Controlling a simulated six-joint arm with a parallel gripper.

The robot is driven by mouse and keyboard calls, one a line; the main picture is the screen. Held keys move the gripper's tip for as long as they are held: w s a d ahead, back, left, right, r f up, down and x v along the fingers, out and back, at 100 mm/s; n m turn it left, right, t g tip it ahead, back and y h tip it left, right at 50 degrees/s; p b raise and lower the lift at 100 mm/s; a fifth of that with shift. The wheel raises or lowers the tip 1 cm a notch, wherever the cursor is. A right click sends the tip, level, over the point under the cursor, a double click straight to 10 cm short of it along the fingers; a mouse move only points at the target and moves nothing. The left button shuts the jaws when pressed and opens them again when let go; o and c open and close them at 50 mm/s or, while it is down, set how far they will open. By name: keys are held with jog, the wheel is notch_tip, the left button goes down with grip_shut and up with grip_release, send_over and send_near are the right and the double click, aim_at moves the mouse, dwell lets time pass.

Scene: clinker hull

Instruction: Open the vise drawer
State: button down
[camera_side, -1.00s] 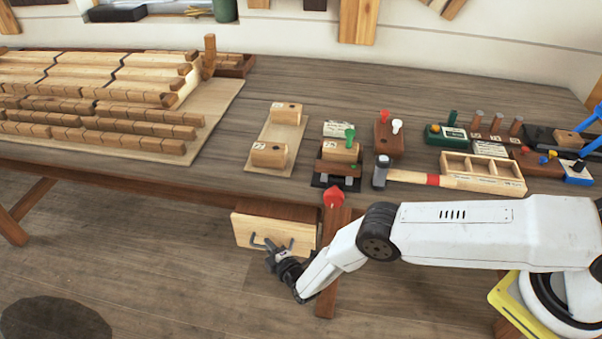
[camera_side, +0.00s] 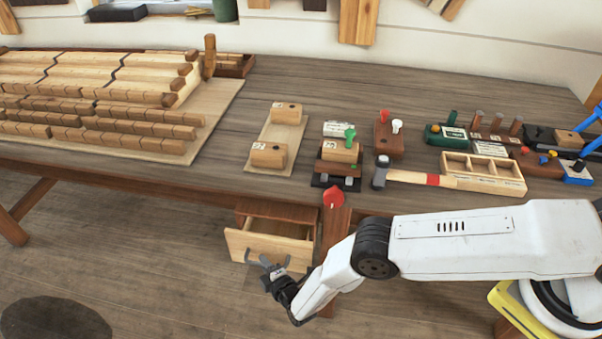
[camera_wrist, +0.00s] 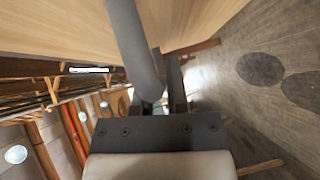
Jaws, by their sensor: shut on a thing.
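The drawer (camera_side: 270,248) under the front edge of the bench has a pale wooden front and stands partly open, its inside showing from above. A dark bar handle is on its front. My gripper (camera_side: 265,264) is at this handle, below the bench top, and is shut on it. In the wrist view the grey handle bar (camera_wrist: 136,45) runs down between the dark fingers (camera_wrist: 168,90), close to the pale drawer front (camera_wrist: 200,20). The fingertips are partly hidden by the bar. The inside of the drawer looks empty from what shows.
A red knob (camera_side: 334,197) is on the bench edge right of the drawer, above a bench leg (camera_side: 333,235). A hammer (camera_side: 410,177), a compartment tray (camera_side: 483,173) and wooden blocks lie on the bench top. The floor in front of the drawer is clear.

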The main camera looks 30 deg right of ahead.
jog(key=s+a, duration=1.1)
jog(key=shift+a, duration=0.15)
jog(key=c, duration=0.6)
grip_release()
jog(key=shift+c, duration=0.2)
jog(key=shift+s, duration=0.2)
notch_tip(320, 180, up, 8)
jog(key=s, duration=0.2)
jog(key=shift+s+f, duration=0.25)
jog(key=shift+s, duration=0.1)
